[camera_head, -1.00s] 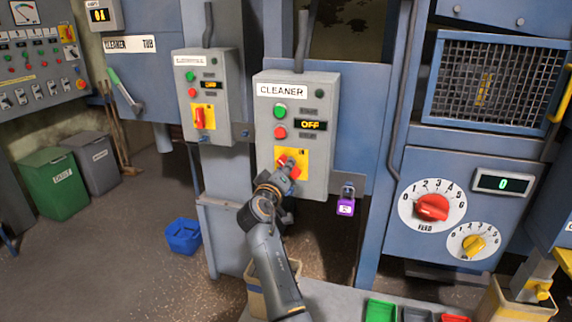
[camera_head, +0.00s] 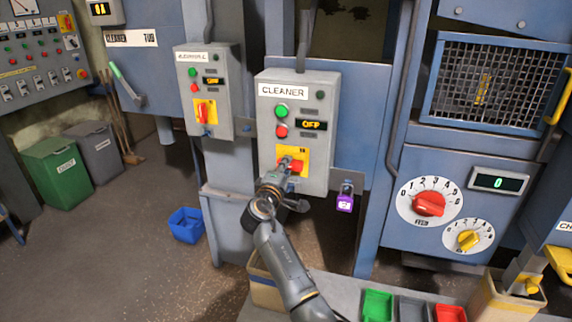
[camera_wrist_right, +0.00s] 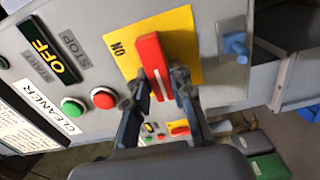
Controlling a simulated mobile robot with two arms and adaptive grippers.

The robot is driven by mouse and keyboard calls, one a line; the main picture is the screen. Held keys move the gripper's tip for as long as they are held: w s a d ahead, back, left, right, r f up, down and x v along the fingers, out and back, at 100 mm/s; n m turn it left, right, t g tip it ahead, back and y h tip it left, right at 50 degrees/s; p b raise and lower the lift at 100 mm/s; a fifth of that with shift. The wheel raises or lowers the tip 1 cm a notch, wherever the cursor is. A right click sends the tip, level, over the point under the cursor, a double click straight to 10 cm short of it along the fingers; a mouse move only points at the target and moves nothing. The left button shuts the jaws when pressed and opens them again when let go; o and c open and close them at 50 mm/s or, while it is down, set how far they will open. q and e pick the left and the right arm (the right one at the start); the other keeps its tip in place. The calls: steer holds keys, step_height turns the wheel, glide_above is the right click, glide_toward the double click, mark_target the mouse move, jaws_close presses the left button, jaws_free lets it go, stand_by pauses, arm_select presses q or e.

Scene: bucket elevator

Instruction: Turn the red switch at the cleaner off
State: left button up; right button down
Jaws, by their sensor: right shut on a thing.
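The red switch (camera_head: 298,166) sits on a yellow plate (camera_head: 301,151) low on the grey CLEANER box (camera_head: 314,180). The box's display (camera_head: 311,125) reads OFF. My right gripper (camera_head: 287,172) is at the switch and partly covers it. In the right wrist view the red switch (camera_wrist_right: 154,62) stands between the two fingertips of my right gripper (camera_wrist_right: 157,90), shut on its handle. The handle lies about crosswise on the box. The word ON shows on the yellow plate (camera_wrist_right: 118,47).
A similar box (camera_head: 205,118) with its own red switch is to the left. A purple padlock (camera_head: 345,200) hangs just right of the CLEANER box. A feed panel (camera_head: 432,244) with red and yellow dials is further right. A blue bin (camera_head: 186,225) stands on the floor.

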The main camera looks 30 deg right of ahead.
steer(key=shift+n, duration=0.3)
steer(key=c, duration=1.2)
jaws_free()
steer(key=shift+o, duration=0.2)
steer(key=v, duration=1.2)
